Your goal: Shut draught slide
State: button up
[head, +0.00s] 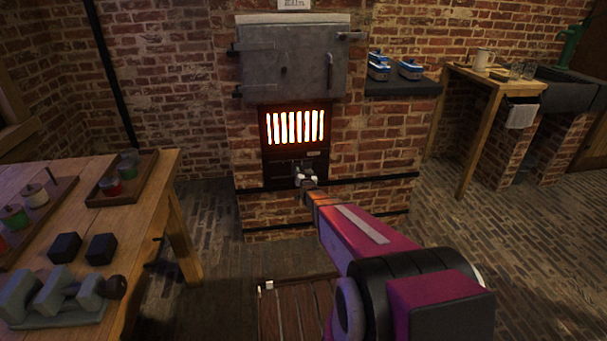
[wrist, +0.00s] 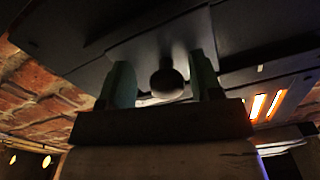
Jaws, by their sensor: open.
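The draught slide (head: 281,170) is a dark metal plate low on the brick stove, just under the glowing grate (head: 296,127). In the head view my gripper (head: 305,176) is at the front of the slide and hides part of it. In the wrist view a round dark knob (wrist: 167,83) sits between the two greenish fingers of my gripper (wrist: 165,86). The fingers are open, with a gap on each side of the knob. The dark plate (wrist: 150,35) of the stove front fills the top of that view. How far the slide is open cannot be told.
A grey metal door (head: 290,65) is above the grate. A wooden table (head: 145,195) with jars and dark blocks stands at the left. A slatted wooden board (head: 285,310) lies on the floor. A shelf (head: 400,88) with blue-and-white items is right of the stove.

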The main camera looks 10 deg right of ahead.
jog(key=shift+s, duration=0.15)
jog(key=s, duration=1)
jog(key=shift+s, duration=0.3)
jog(key=s+r+n+g, duration=0.1)
jog(key=s+r+g, duration=0.2)
jog(key=s+g, duration=0.6)
jog(key=s+r+n+g, duration=0.2)
jog(key=s+g, duration=0.7)
jog(key=s, duration=0.9)
jog(key=shift+s+a+r, duration=0.15)
jog(key=shift+a+r, duration=0.1)
jog(key=shift+r, duration=0.35)
